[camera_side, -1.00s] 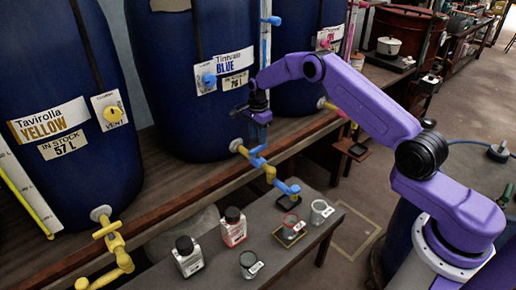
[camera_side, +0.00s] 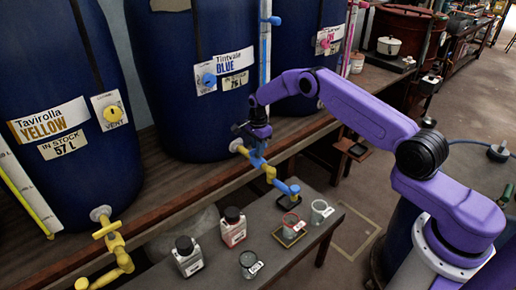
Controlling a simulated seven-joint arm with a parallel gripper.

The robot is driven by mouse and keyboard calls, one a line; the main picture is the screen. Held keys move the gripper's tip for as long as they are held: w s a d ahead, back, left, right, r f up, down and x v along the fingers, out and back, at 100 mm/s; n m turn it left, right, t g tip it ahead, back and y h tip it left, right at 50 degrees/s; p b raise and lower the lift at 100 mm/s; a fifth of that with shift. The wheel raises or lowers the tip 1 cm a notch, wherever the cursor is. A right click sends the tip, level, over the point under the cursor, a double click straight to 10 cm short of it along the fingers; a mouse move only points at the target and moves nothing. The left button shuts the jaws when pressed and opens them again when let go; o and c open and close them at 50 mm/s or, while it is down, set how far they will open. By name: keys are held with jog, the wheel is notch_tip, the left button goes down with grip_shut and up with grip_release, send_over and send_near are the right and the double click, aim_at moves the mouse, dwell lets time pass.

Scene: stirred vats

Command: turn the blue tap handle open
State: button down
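The blue tap (camera_side: 281,184) sticks out from the low front of the middle vat, labelled Tintvale BLUE (camera_side: 205,105). The blue tap handle (camera_side: 257,158) is on top of the tap and is partly hidden by my gripper. My gripper (camera_side: 258,143) points down right above the handle, with its fingertips at or very near it. The view is too small to tell whether the fingers touch the handle or how far apart they are.
A small bench (camera_side: 205,243) below the tap holds bottles and glass cups, with one cup (camera_side: 290,222) near the tap outlet. The yellow vat (camera_side: 55,90) with its yellow tap (camera_side: 112,240) stands at left. The shelf edge (camera_side: 190,203) runs below the vats.

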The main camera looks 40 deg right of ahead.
jog(key=shift+n, duration=0.3)
jog(key=n, duration=0.3)
jog(key=shift+n, duration=0.3)
jog(key=n, duration=1.3)
jog(key=shift+n, duration=0.3)
dwell(0.3)
jog(key=c, duration=1.1)
grip_release()
